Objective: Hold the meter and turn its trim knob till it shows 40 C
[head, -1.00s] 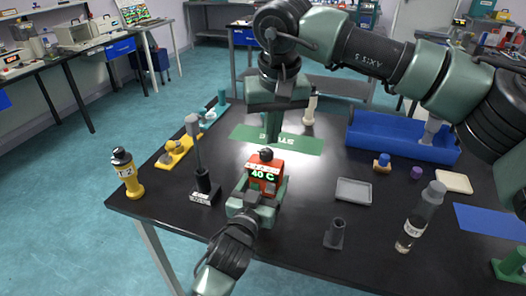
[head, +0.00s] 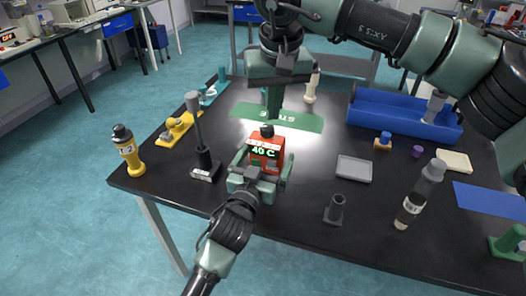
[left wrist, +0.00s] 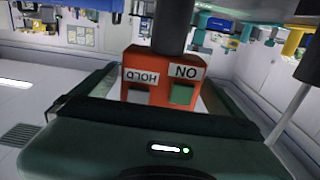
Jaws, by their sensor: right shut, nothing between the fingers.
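The meter (head: 265,153) is a small orange-red box near the table's front middle. Its green display reads 40 C. Its dark trim knob (head: 267,130) stands on top. My left gripper (head: 262,168) comes from the front with a finger on each side of the meter and is shut on it. In the left wrist view the meter (left wrist: 153,62) shows HOLD and ON buttons between the fingers, with a dark cylinder above it. My right gripper (head: 273,118) points down just above and behind the knob, shut and empty; it appears clear of the knob.
A blue bin (head: 400,128) and a green mat (head: 305,121) lie behind.

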